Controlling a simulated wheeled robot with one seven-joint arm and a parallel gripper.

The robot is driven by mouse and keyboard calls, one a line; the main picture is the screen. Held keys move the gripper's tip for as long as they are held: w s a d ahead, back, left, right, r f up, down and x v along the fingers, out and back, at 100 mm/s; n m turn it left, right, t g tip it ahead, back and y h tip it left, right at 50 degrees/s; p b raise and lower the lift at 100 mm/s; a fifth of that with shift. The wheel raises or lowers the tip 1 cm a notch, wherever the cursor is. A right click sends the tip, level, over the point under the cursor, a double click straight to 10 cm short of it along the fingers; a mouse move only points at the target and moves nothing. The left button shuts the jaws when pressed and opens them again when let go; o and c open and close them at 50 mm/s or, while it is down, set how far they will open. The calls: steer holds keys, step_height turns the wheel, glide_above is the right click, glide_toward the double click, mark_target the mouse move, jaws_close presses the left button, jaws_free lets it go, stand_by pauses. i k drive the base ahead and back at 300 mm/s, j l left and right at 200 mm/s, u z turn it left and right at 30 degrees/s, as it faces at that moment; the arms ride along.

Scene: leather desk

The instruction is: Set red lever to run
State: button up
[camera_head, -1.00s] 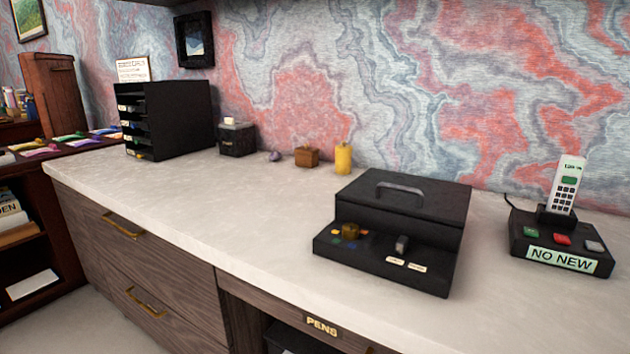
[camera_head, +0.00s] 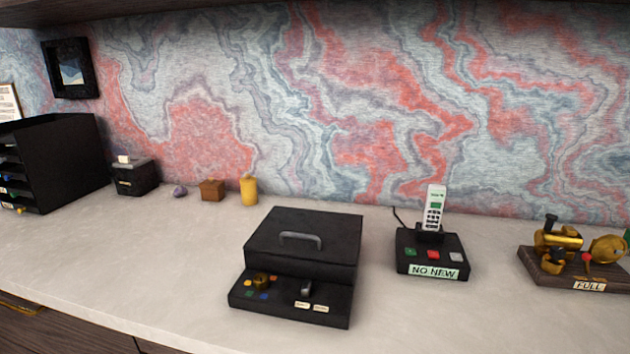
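A brass machine (camera_head: 560,240) on a dark wooden base (camera_head: 545,272) stands at the right edge of the desk, partly cut off by the frame. It has a small red knob (camera_head: 586,257) near its middle, which may be the red lever. A label reading "FULL" (camera_head: 589,286) is on the base's front. No "run" marking is readable, and the lever's setting cannot be told. My gripper is not in view.
A black box with a handle (camera_head: 301,240), knob and switch stands mid-desk. A phone on a black base (camera_head: 432,256) labelled "NO NEW" is right of it. A black drawer rack (camera_head: 65,155) is at left. The pale desktop (camera_head: 150,270) is clear in front.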

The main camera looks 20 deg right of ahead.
mark_target(585, 257)
steer(key=i+j, duration=0.8)
steer(key=j, duration=0.2)
steer(key=z, duration=2.2)
